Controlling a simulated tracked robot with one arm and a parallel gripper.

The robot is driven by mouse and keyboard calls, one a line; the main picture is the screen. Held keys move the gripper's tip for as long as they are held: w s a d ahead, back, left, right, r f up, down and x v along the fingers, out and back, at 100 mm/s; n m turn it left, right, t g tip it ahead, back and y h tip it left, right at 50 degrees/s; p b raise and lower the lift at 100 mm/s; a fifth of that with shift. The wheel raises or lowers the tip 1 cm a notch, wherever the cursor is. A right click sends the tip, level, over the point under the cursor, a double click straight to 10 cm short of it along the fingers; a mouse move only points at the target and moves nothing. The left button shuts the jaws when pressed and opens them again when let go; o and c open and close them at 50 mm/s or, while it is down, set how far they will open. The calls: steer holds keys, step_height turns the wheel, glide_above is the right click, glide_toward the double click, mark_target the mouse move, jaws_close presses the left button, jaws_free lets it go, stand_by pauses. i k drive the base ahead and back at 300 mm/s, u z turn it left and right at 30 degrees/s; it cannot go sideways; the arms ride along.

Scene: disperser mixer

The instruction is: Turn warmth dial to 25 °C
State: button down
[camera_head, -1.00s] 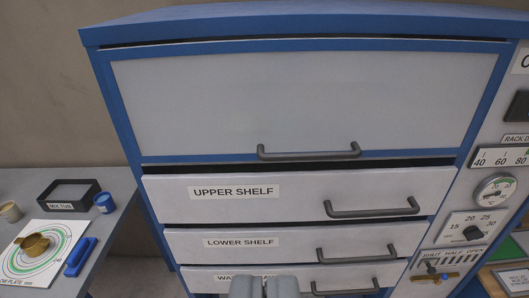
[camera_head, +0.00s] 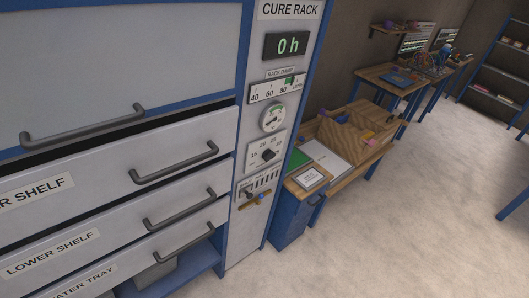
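The warmth dial (camera_head: 268,155) is a dark round knob on a pale plate on the cure rack's narrow right-hand panel. The plate carries a scale with 15 and 20 legible at its left and top; the marks on the right are too small to read surely. I cannot tell which mark the knob points to. My gripper is not in this view, so its fingers and their distance from the dial are hidden.
Above the dial are a round gauge (camera_head: 272,117), a damp scale (camera_head: 277,88) and a display (camera_head: 287,46) reading 0 h. Below is a slider plate (camera_head: 257,191) with a brass valve. Drawer handles (camera_head: 175,162) jut out at left. Open floor (camera_head: 400,220) lies at right.

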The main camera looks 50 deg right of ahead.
mark_target(268, 154)
steer(key=u, duration=1.95)
steer(key=k, duration=1.45)
steer(key=z, duration=1.85)
steer(key=i, duration=0.3)
steer(key=z, duration=0.25)
